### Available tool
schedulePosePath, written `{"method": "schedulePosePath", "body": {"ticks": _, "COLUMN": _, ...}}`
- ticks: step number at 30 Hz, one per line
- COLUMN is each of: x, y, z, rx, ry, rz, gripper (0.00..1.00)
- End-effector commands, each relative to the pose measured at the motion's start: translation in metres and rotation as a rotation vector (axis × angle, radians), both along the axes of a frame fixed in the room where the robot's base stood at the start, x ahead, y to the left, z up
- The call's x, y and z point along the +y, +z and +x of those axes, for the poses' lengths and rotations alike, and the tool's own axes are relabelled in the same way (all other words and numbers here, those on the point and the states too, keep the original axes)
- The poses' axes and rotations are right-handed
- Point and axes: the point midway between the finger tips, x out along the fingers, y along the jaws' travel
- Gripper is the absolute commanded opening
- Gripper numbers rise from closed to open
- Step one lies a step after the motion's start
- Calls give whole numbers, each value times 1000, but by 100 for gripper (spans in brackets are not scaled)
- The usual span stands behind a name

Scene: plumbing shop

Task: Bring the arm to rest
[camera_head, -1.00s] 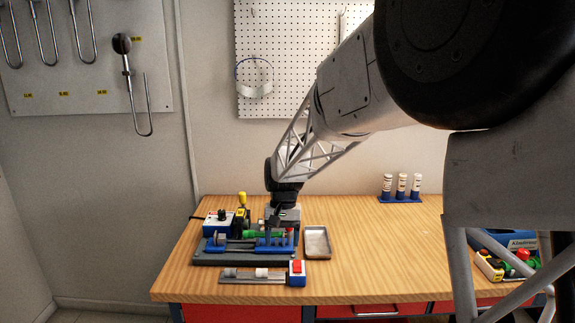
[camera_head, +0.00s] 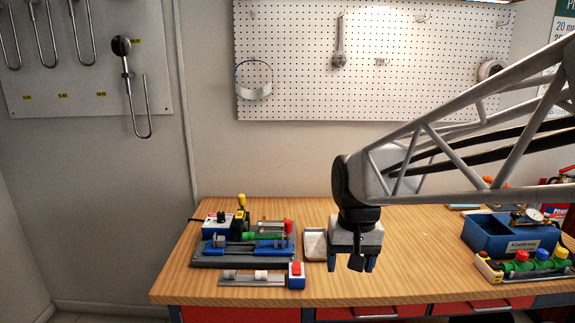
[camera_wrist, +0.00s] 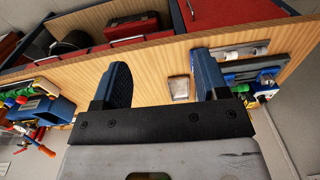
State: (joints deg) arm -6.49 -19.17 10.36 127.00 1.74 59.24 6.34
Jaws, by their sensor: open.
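My gripper (camera_head: 354,264) hangs pointing down over the middle of the workbench (camera_head: 410,230), to the right of the blue-and-grey fixture (camera_head: 243,257). Its two blue fingers are apart with nothing between them. In the wrist view my gripper (camera_wrist: 165,85) also shows open and empty, with bench top behind its fingers. The grey tray (camera_head: 315,244) lies just left of my gripper in the head view and is partly hidden by it. The tray also shows between the fingers in the wrist view (camera_wrist: 179,89), farther off on the bench.
A small rail with a red-button box (camera_head: 296,275) lies in front of the fixture. A blue bin with a gauge (camera_head: 510,237) and a row of coloured valves (camera_head: 530,263) stand at the right. Bench between my gripper and the bin is clear. A pegboard (camera_head: 375,65) hangs behind.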

Motion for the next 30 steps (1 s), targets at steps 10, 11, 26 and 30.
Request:
{"method": "schedulePosePath", "body": {"ticks": 10, "x": -33, "y": 3, "z": -79, "rx": -89, "ry": -8, "rz": -12, "gripper": 67}}
{"method": "schedulePosePath", "body": {"ticks": 11, "x": -36, "y": 2, "z": -85, "rx": -96, "ry": -9, "rz": -14, "gripper": 67}}
{"method": "schedulePosePath", "body": {"ticks": 26, "x": -60, "y": -15, "z": -164, "rx": -186, "ry": -12, "rz": -39, "gripper": 67}}
{"method": "schedulePosePath", "body": {"ticks": 30, "x": -61, "y": -17, "z": -168, "rx": -190, "ry": -12, "rz": -40, "gripper": 67}}
